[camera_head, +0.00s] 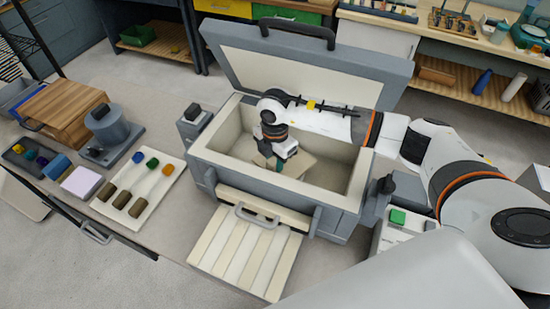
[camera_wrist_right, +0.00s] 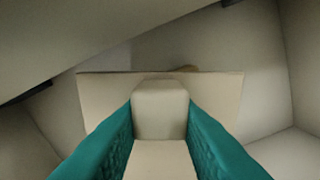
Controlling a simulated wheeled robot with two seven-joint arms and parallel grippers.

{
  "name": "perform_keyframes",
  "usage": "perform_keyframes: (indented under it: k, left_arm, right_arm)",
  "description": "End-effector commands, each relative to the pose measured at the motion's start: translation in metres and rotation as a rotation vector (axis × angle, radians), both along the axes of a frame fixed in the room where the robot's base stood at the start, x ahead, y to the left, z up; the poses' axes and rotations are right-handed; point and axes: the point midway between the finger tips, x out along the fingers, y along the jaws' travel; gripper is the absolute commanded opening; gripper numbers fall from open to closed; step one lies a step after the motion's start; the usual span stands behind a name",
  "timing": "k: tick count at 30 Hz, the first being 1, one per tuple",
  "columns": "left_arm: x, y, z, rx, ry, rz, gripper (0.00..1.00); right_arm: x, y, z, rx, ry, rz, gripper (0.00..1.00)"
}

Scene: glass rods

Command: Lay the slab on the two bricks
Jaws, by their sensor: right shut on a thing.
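The slab (camera_head: 300,168) is a flat beige plate inside the open kiln (camera_head: 198,160). In the right wrist view the slab (camera_wrist_right: 220,95) spans the middle, with a raised beige block (camera_wrist_right: 160,92) on it. My right gripper (camera_head: 272,162) reaches down into the kiln, its teal fingers shut on that block; they also show in the right wrist view (camera_wrist_right: 160,130). A small brownish patch shows just past the slab's far edge. I cannot make out the two bricks, nor whether the slab touches anything beneath it. My left gripper is out of view.
The kiln's lid (camera_head: 310,75) stands open at the back, and its walls are close around my gripper. A slatted panel (camera_head: 245,250) lies at the front.

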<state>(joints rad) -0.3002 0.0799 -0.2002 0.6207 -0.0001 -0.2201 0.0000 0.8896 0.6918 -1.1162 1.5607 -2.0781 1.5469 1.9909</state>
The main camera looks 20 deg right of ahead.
Motion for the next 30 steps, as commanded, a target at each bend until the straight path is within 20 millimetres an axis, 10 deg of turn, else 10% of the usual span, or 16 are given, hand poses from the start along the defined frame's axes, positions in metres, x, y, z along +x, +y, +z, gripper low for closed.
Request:
perform_keyframes:
  k: [25, 26, 30]
  left_arm:
    - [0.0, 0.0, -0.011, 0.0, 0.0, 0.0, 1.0]
    - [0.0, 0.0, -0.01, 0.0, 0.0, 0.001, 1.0]
    - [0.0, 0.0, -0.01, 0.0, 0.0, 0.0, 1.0]
  right_arm:
    - [0.0, 0.0, -0.013, 0.001, -0.001, 0.0, 0.0]
    - [0.001, 0.0, -0.012, 0.002, -0.002, 0.0, 0.3]
    - [0.0, 0.0, -0.012, 0.0, -0.001, 0.0, 0.53]
